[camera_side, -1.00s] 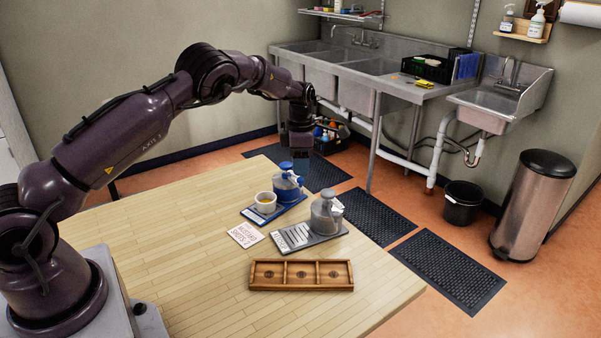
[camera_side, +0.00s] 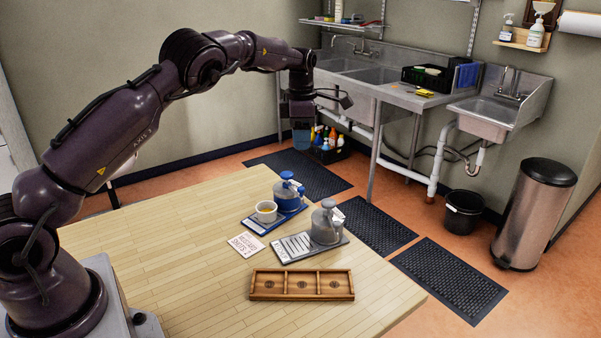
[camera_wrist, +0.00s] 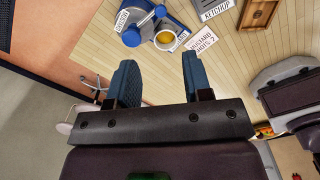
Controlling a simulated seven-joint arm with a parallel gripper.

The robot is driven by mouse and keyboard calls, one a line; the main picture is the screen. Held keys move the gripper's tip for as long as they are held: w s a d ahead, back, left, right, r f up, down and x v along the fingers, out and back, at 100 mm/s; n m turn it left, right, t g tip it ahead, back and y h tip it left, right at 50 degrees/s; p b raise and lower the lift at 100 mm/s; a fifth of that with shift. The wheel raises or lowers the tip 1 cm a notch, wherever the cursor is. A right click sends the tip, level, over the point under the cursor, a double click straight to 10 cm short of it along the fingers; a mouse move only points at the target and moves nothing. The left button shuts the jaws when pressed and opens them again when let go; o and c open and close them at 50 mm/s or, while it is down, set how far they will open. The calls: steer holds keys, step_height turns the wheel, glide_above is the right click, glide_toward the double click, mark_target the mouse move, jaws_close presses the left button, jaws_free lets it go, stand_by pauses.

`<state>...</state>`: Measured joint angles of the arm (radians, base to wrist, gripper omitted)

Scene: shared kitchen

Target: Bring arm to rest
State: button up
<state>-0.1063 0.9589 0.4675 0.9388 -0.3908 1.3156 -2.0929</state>
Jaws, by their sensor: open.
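My gripper (camera_side: 301,138) hangs at the end of my raised arm, above and beyond the far edge of the wooden table, pointing down. In the wrist view its two blue fingers (camera_wrist: 160,85) stand apart with nothing between them. Below it on the table, a blue-topped dispenser (camera_side: 288,192) and a white cup (camera_side: 266,211) with yellow contents stand on a blue tray (camera_side: 262,226). A grey dispenser (camera_side: 325,224) stands on a grey tray (camera_side: 284,254). My gripper touches none of these.
A wooden three-compartment box (camera_side: 301,296) lies near the front edge of the table (camera_side: 190,265). A printed card (camera_side: 247,244) lies left of the trays. Sinks (camera_side: 375,73), a bin (camera_side: 535,215) and floor mats (camera_side: 450,280) are beyond. The table's left part is clear.

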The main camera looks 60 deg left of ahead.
steer(key=s+d+r+m+t, duration=0.2)
steer(key=s+d+r+m, duration=0.2)
steer(key=s+m, duration=0.6)
steer(key=s+d+r+m+t, duration=0.1)
steer(key=s+d+r+m, duration=0.3)
steer(key=s+d+m, duration=0.3)
steer(key=s+d+r+m+t, duration=0.2)
steer(key=s+d+r+m, duration=0.3)
steer(key=s+m, duration=0.7)
steer(key=shift+s+d+m+t, duration=0.3)
steer(key=shift+s+d, duration=0.25)
steer(key=shift+s, duration=1.35)
